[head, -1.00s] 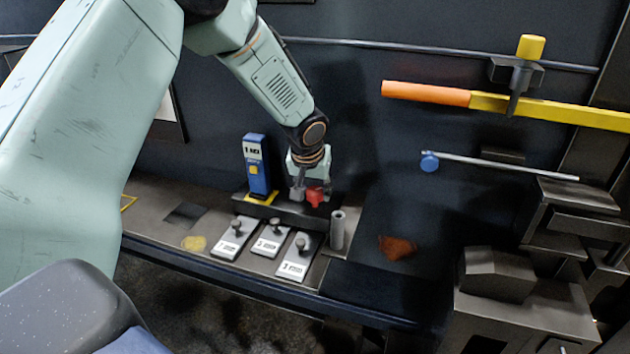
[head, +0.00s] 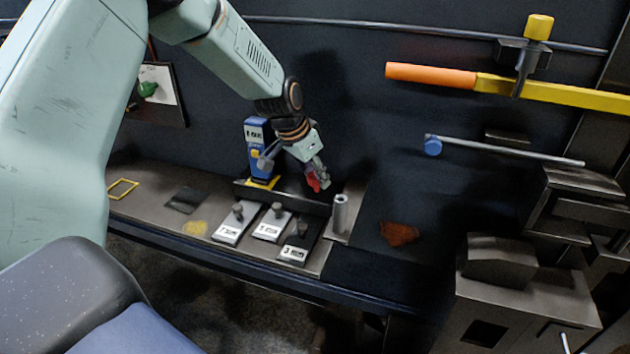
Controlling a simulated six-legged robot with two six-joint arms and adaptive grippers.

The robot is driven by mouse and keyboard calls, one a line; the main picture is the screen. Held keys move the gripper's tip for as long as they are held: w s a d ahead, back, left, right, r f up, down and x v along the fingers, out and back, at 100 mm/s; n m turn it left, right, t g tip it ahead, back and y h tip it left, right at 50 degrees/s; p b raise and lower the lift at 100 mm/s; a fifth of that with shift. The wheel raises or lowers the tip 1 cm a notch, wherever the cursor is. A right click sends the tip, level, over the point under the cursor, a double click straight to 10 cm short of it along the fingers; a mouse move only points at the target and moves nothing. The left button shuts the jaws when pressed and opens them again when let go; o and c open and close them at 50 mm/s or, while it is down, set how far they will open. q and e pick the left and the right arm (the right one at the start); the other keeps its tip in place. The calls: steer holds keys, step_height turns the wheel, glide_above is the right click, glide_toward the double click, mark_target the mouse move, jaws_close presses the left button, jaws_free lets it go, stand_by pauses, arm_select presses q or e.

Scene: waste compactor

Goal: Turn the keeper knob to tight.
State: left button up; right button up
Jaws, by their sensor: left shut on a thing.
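A small red knob (head: 313,182) sits at the dark raised ledge (head: 285,197) along the back of the bench. My left gripper (head: 318,175) reaches down to it from the upper left, tilted, and is shut on it. The fingers cover part of the knob, and no tight mark can be read. My right gripper is not in view.
A blue device (head: 258,150) stands left of the gripper. Several labelled blocks, including block 3 (head: 295,252), lie in front, with an upright metal tube (head: 340,213) to the right. A yellow-topped bracket (head: 538,27) holds an orange-yellow bar (head: 430,76) at upper right.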

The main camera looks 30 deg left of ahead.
arm_select(q)
steer(key=m+h+b, duration=0.1)
steer(key=m+b, duration=0.2)
steer(key=shift+w+a+g, duration=0.15)
steer(key=shift+g, duration=0.15)
steer(key=shift+m+g+h+b, duration=0.55)
steer(key=shift+m+b, duration=0.35)
steer(key=shift+m, duration=1.1)
steer(key=o, duration=1.1)
steer(key=shift+o, duration=0.2)
